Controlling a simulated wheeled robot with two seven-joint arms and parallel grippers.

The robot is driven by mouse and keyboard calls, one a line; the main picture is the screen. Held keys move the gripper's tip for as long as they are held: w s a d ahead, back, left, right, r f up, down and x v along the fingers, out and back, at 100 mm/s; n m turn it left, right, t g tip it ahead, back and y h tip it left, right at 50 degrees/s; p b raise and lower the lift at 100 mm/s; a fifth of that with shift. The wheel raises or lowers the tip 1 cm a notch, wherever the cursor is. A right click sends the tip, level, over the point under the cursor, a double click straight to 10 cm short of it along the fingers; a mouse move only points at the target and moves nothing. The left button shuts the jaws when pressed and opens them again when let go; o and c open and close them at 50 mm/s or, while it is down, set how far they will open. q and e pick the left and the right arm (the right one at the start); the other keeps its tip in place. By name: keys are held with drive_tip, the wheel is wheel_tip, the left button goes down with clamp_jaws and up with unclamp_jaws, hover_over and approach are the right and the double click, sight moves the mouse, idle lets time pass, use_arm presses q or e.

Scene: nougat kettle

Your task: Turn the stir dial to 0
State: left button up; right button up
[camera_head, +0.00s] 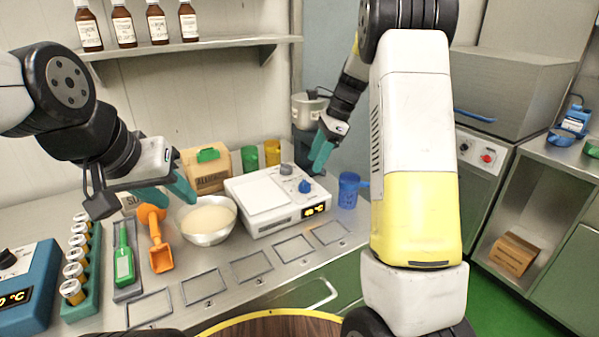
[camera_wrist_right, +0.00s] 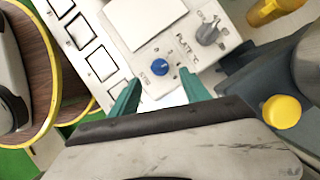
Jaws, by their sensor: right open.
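A white hotplate unit (camera_head: 262,212) stands on the steel counter with a flat plate on top and a lit display on its front. Two dials sit on its top right: a blue dial (camera_head: 305,186) and a grey dial (camera_head: 287,169). In the right wrist view the blue dial (camera_wrist_right: 160,67) lies just beyond and between my open fingertips, and the grey dial (camera_wrist_right: 207,35) is farther right. My right gripper (camera_head: 322,152) is open, empty, above and right of the dials. My left gripper (camera_head: 168,190) looks open, near the bowl.
A steel bowl of cream mixture (camera_head: 207,221) stands left of the unit. A blue cup (camera_head: 348,190) is close on its right, and yellow (camera_head: 272,152) and green (camera_head: 250,158) cups are behind. Empty frames (camera_head: 293,249) line the counter's front.

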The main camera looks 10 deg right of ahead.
sight(305, 181)
drive_tip(key=x, duration=0.7)
clamp_jaws()
